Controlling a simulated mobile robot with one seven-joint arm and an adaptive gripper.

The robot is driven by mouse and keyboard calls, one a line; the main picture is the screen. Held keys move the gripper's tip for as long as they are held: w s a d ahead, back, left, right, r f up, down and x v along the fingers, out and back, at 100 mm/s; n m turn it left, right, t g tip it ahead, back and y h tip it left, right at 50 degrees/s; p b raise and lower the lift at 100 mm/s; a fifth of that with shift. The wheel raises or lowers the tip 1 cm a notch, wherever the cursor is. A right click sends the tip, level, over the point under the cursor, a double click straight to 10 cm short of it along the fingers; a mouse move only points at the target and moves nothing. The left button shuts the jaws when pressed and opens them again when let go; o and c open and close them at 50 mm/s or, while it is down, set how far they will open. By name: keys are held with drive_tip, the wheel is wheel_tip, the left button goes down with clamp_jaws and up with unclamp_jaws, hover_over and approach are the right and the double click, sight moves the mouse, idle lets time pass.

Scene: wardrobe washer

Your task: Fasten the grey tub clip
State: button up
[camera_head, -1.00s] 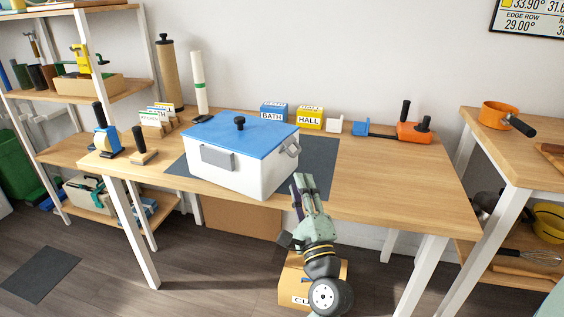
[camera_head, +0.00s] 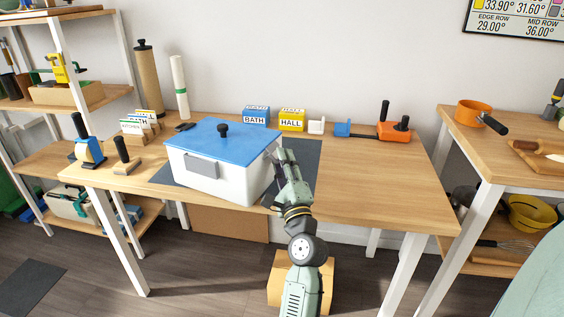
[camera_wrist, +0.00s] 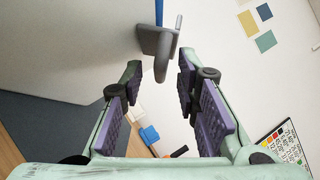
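A white tub (camera_head: 225,181) with a blue lid (camera_head: 235,136) and black knob stands on a dark mat on the table. A grey plate-like clip (camera_head: 201,166) is on its front face. A second grey clip (camera_wrist: 158,42) juts out from the tub's right side, just below the blue lid edge; in the head view my gripper mostly covers it. My gripper (camera_head: 282,157) is at that right side. In the wrist view my gripper (camera_wrist: 160,74) is open, its purple-padded fingers on either side of the clip's lower end, with no clear contact.
Blue BATH (camera_head: 256,116) and yellow HALL (camera_head: 292,120) boxes stand behind the tub. An orange tool (camera_head: 394,131) lies at the back right. A stamp-like tool (camera_head: 125,157) stands left. The table right of the mat (camera_head: 306,158) is clear.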

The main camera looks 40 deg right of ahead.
clamp_jaws()
idle(0.3)
idle(0.4)
drive_tip(key=shift+w+a+r+n+g+y+p, duration=0.1)
drive_tip(key=shift+r+n+g+y+p, duration=0.7)
drive_tip(key=shift+p, duration=1.45)
drive_tip(key=shift+w+a+r+n+g+y+p, duration=0.1)
drive_tip(key=shift+r+n+g+y+p, duration=0.25)
drive_tip(key=shift+n+g+p, duration=1.05)
drive_tip(key=shift+w+r+n+g+y+p, duration=0.1)
drive_tip(key=shift+r+n+g+y+p, duration=0.35)
drive_tip(key=shift+n+p, duration=1.75)
drive_tip(key=shift+r+m+p, duration=0.1)
drive_tip(key=shift+m+p, duration=0.7)
drive_tip(key=shift+p, duration=0.15)
unclamp_jaws()
